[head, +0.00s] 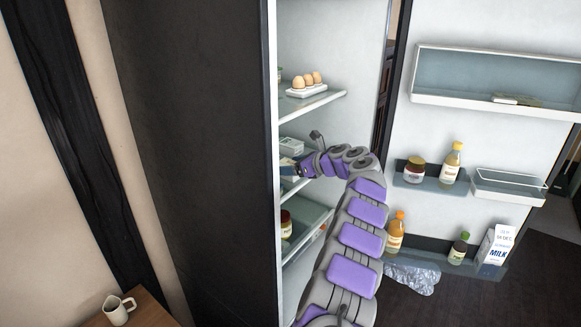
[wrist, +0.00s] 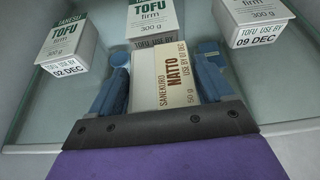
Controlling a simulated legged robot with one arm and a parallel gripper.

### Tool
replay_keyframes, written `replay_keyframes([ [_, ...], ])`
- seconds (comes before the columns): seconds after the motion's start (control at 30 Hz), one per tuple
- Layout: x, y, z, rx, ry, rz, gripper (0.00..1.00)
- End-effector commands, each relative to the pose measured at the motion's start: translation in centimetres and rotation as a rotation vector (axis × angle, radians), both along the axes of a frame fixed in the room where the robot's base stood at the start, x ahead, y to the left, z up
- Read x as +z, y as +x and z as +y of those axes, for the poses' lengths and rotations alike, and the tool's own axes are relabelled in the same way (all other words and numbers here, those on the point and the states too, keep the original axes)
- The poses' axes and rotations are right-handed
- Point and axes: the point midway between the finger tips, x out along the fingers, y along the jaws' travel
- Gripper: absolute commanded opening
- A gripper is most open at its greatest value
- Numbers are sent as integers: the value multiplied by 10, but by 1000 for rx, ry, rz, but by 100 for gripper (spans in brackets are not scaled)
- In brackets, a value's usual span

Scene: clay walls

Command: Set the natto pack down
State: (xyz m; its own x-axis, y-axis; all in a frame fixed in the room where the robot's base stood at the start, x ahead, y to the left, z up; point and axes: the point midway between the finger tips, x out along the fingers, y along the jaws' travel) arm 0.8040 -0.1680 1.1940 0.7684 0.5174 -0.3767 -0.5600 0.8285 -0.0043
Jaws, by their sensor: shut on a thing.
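The natto pack (wrist: 165,80) is a pale box with brown lettering, "SANEKUROU NATTO, USE BY 07 DEC". My gripper (wrist: 164,62) has its blue fingers on either side of it, shut on it. In the head view my gripper (head: 290,169) reaches into the open fridge at the middle shelf. A tofu pack (wrist: 152,18) stands directly behind the natto pack, partly hidden by it. I cannot tell whether the natto pack touches the shelf.
More tofu packs stand at the left (wrist: 66,42) and right (wrist: 252,20) on the glass shelf (wrist: 270,75). An egg tray (head: 306,90) is on the shelf above, a jar (head: 286,224) below. Bottles and a milk carton (head: 496,246) line the open door.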

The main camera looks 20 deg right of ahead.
Motion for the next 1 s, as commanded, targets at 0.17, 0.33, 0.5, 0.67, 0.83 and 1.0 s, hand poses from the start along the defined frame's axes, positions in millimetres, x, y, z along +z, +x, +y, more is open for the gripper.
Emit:
replay_keyframes([
  [0.17, 1, 1, 6, 2, -4, 1, 93],
  [0.33, 3, 1, 11, 2, -8, -2, 100],
  [0.5, 2, 0, 6, 2, -4, 0, 100],
  [0.67, 8, -9, -3, 2, -1, -2, 100],
  [0.83, 20, -31, -18, 0, -1, -6, 100],
  [1.0, 33, -55, -32, 0, -2, -6, 100],
])
